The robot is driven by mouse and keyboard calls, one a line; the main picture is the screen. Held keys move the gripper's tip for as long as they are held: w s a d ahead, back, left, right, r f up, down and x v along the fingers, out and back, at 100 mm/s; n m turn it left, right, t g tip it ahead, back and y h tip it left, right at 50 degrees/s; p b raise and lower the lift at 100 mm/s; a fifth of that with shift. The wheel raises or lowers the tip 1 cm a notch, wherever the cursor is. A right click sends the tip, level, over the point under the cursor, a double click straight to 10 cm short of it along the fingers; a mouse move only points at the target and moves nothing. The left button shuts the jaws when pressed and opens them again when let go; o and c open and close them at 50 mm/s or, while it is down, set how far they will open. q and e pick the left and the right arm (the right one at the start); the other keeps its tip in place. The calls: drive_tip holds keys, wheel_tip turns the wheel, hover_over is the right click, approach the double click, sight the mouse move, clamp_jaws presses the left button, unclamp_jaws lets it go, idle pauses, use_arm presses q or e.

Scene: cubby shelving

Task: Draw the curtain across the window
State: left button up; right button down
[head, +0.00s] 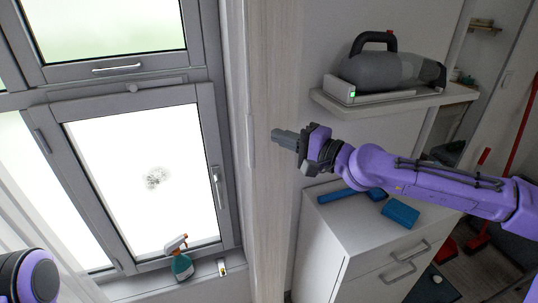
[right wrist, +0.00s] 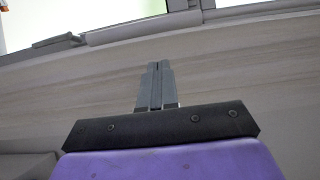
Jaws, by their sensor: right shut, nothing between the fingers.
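The window (head: 140,170) has a grey frame and bright panes in the left half of the head view. Pale vertical folds (head: 30,228) at its lower left look like a curtain. A tall pale panel (head: 275,60) with wood-like grain stands right of the window, with a slim vertical bar (head: 250,140) along its left edge. My right gripper (head: 275,136) is shut and empty, in front of this panel in the picture. In the right wrist view its fingers (right wrist: 157,66) are together against a pale grained surface; contact cannot be told. My left gripper is out of view.
A spray bottle (head: 180,262) stands on the sill. A handheld vacuum (head: 385,70) lies on a wall shelf (head: 345,107) above my right arm. A white cabinet (head: 365,245) below carries blue items (head: 400,212). Red-handled tools (head: 524,120) stand at the far right.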

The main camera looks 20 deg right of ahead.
sight(252, 157)
drive_tip(key=shift+w+a+r, duration=0.1)
drive_tip(key=shift+w+a, duration=0.05)
drive_tip(key=shift+a, duration=1.5)
